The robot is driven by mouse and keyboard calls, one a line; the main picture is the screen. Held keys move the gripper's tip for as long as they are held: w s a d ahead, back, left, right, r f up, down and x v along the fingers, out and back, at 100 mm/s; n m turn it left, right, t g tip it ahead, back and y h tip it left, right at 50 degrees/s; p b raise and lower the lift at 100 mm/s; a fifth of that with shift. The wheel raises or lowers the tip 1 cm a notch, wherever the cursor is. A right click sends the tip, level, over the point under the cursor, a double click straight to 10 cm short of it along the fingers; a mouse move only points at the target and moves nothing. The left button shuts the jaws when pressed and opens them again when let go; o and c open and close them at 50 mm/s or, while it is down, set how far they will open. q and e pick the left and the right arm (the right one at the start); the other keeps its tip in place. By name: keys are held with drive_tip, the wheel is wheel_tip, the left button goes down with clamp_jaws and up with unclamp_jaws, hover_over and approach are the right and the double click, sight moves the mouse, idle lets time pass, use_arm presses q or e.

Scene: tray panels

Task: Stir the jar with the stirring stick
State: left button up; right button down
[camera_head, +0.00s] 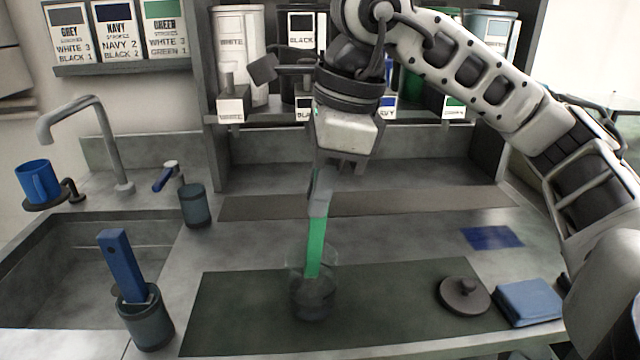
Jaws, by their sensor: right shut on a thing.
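My right gripper (338,165) points down above the dark mat and is shut on the stirring stick (316,243). The stick has a grey upper part and a green lower part. It hangs nearly upright, leaning a little, with its lower end inside the mouth of the clear glass jar (311,297). The jar stands on the mat and holds something dark low inside. Whether the stick's tip touches the contents is hard to tell. My left gripper is not in view.
A dark lid (464,293) lies right of the jar, beside a folded blue cloth (528,302). A dark cup (145,318) with a blue stick stands at the sink's edge. Another dark cup (195,205) stands near the faucet (100,145). Shelves of labelled containers (239,60) stand behind.

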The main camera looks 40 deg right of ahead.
sight(319, 222)
use_arm(q)
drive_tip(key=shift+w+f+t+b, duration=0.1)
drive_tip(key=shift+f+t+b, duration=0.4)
drive_tip(key=shift+b, duration=1.4)
use_arm(e)
drive_tip(key=shift+s+d+x, duration=0.1)
drive_tip(key=shift+x, duration=0.65)
drive_tip(key=shift+s+d+x, duration=0.15)
drive_tip(key=shift+x, duration=0.65)
drive_tip(key=shift+s+d+x, duration=0.1)
drive_tip(key=shift+x, duration=0.65)
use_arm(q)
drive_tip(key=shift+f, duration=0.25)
use_arm(e)
drive_tip(key=shift+f, duration=0.1)
